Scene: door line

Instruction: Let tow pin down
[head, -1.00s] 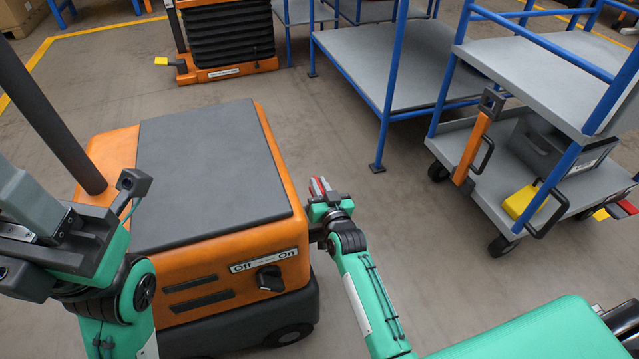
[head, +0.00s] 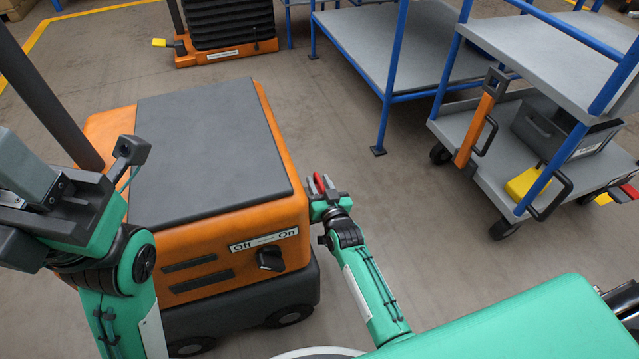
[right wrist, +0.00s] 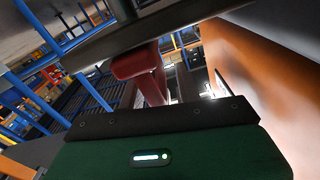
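The tow pin shows as a red handle (head: 319,183) at the right rear side of the orange tugger (head: 245,235). My right gripper (head: 322,187) has its grey fingers on either side of this handle and looks shut on it. In the right wrist view the red handle (right wrist: 138,62) stands just beyond the green gripper body, under a dark bar; the orange tugger side (right wrist: 265,75) is to the right. The pin's lower end is hidden. My left gripper (head: 75,200) is above the tugger's left side; its finger gap is unclear.
The tugger has a dark flat top (head: 205,140) and an Off/On knob (head: 270,258). A grey cart with blue posts (head: 560,165), carrying a grey bin, stands at the right. A blue-framed platform (head: 400,50) is behind. Bare floor (head: 410,220) lies right of the tugger.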

